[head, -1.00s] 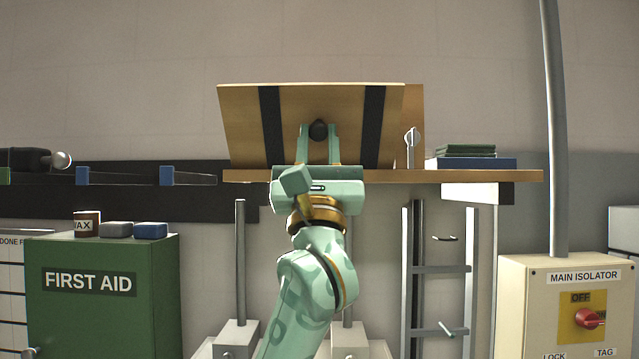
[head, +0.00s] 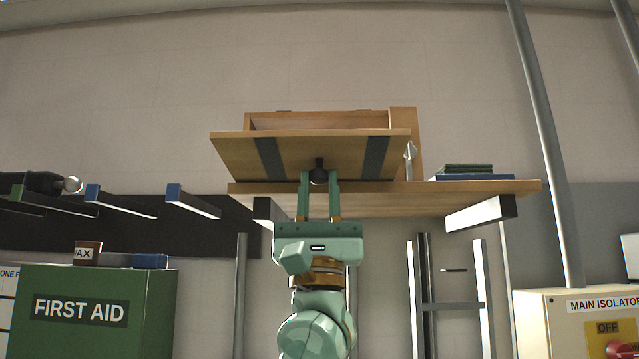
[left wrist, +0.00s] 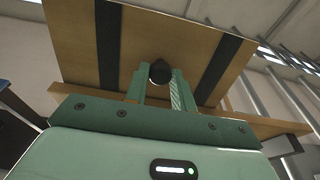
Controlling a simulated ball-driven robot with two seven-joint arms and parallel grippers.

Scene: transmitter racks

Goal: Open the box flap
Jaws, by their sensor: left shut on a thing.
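The wooden box (head: 403,125) stands on a wall shelf in the head view. Its flap (head: 318,150) is a wooden panel with two dark straps and a black knob (head: 318,174). The flap leans out towards me, its upper edge nearer than its lower edge, and part of the box's inside shows above it. My left gripper (head: 319,180) is shut on the knob from below. The left wrist view also shows the knob (left wrist: 160,72) between the fingers, with the flap (left wrist: 150,35) tilting overhead. My right gripper is not in view.
The shelf (head: 470,188) also bears a stack of books (head: 468,172) and a small grey upright part (head: 409,155) right of the flap. A green first aid cabinet (head: 95,310) is at lower left, an isolator box (head: 545,315) at lower right. Rails (head: 193,201) jut out at left.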

